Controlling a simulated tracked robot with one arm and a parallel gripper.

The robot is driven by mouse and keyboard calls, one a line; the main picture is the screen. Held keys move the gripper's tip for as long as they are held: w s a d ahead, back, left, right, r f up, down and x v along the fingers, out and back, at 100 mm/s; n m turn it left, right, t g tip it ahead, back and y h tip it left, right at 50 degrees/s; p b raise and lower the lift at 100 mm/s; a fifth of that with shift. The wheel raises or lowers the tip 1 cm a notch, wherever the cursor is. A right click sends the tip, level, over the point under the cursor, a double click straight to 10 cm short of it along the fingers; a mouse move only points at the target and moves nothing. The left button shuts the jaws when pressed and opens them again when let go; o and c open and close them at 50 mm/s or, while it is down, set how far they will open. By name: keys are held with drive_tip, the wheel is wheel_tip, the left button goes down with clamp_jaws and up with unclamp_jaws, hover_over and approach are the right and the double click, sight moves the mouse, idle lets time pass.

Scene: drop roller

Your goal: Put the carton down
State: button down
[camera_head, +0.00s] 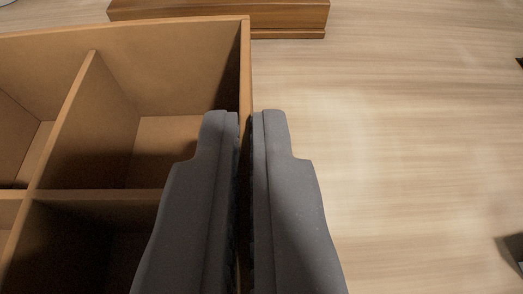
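The carton (246,62) is a brown open box with inner dividers and fills the left of the view. Its right wall runs toward me between the fingers of my gripper (245,118). One dark finger is inside a compartment and the other is outside the wall. The fingers are close together, with the thin wall pinched between them. The compartments that I can see look empty, though the near ones are dark and partly hidden by the left finger. I cannot tell whether the carton's bottom touches the surface below.
A brown wooden block or ledge (285,16) lies beyond the carton at the top. The pale wood-grain surface (420,130) to the right is mostly clear. A dark object (513,247) is cut off at the lower right edge.

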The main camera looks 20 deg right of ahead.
wheel_tip(320, 180, down, 3)
drive_tip(key=shift+f, duration=0.2)
drive_tip(key=c, duration=1.6)
unclamp_jaws()
drive_tip(key=shift+c, duration=0.2)
drive_tip(key=shift+r, duration=0.1)
drive_tip(key=v, duration=1.2)
